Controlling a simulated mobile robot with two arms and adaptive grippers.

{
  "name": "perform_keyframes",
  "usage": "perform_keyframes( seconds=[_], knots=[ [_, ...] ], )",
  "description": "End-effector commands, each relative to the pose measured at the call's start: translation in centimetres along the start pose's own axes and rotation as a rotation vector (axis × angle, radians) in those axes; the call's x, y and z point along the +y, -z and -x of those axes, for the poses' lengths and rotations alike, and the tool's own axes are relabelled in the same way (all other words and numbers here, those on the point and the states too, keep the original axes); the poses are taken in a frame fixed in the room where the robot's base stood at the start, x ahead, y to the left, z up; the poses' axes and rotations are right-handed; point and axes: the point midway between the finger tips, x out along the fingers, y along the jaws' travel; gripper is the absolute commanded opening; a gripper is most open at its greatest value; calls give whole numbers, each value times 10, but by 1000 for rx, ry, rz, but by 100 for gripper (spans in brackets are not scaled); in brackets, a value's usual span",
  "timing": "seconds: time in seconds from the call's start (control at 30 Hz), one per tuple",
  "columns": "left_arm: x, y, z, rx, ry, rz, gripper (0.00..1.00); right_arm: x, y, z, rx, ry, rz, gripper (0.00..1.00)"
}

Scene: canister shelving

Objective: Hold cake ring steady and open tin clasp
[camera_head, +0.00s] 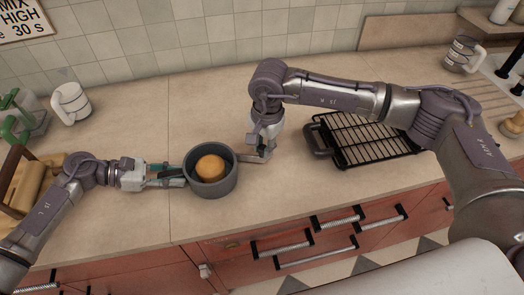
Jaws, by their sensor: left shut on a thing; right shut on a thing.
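The cake ring (198,188), a grey round tin, stands upright on the counter near its front edge. A round golden-brown cake (211,167) sits inside it. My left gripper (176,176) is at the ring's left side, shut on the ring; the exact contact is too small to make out. The tin clasp (248,157) shows as a flat grey-brown lever sticking out from the ring's right side. My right gripper (264,152) points down at the lever's outer end and is shut on it. Its fingers partly hide that end.
A black wire rack on a tray (365,137) lies right of the ring, under my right arm. The counter (180,105) behind the ring is clear.

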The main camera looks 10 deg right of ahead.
Motion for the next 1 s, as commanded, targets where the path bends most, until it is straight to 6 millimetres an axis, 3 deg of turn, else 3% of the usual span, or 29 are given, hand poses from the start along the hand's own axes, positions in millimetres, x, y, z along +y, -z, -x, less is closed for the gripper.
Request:
perform_keyframes(
  seconds=[0.4,1.0],
  knots=[
    [0,4,1,7,-1,4,0,-14,12,0,-19,4,262,0],
    [0,5,0,9,-1,4,0,-18,14,0,-25,5,332,0]
  ],
)
